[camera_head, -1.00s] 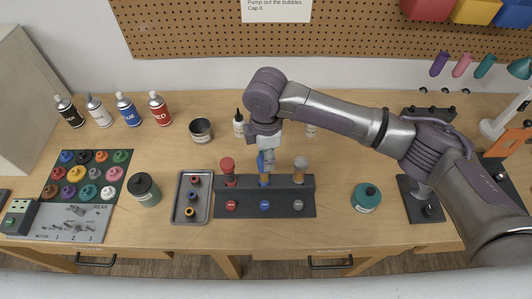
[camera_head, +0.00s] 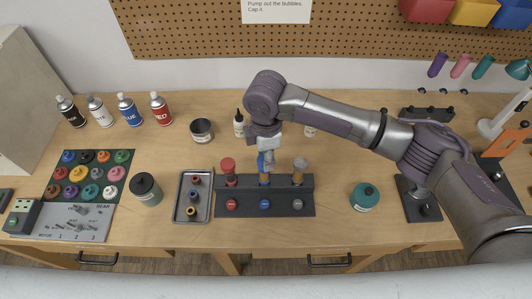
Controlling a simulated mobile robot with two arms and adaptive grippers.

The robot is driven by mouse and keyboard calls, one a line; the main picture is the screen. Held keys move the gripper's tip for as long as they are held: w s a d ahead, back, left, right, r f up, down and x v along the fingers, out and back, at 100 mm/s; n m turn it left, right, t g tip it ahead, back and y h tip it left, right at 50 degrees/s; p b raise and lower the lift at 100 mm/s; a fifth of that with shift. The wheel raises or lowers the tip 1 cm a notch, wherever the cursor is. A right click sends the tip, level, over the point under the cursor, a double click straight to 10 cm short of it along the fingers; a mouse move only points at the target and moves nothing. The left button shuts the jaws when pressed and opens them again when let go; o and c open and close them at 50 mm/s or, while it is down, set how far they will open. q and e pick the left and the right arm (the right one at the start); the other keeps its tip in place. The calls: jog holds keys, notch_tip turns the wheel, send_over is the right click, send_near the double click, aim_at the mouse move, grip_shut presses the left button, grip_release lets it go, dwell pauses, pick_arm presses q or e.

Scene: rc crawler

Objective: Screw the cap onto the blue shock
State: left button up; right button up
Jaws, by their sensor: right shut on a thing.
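The blue shock (camera_head: 264,179) stands upright in the middle place of a dark stand (camera_head: 306,205), behind a blue dot. Its amber body shows below my right gripper. My right gripper (camera_head: 265,160) points down over it and is shut on the blue part at its top, which I take to be the cap. The gripper covers most of that part, so I cannot tell how it sits on the shock. My left gripper is not in view.
A red-topped shock (camera_head: 228,172) and a grey-topped shock (camera_head: 299,171) stand close on either side. A tray (camera_head: 178,211) with small coloured rings lies left of the stand. A dark jar (camera_head: 145,189) and a teal jar (camera_head: 365,196) stand farther out.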

jog(key=shift+f, duration=0.75)
dwell(0.4)
jog(key=shift+r, duration=0.1)
jog(key=shift+r+m+p, duration=0.15)
jog(key=shift+m+p, duration=0.25)
jog(key=shift+p, duration=0.1)
jog(key=shift+m+p, duration=0.5)
jog(key=shift+p, duration=0.2)
jog(key=shift+s+f+m, duration=0.1)
jog(key=shift+f+m, duration=0.1)
jog(key=shift+m, duration=1)
jog(key=m, duration=0.4)
jog(key=shift+m, duration=0.3)
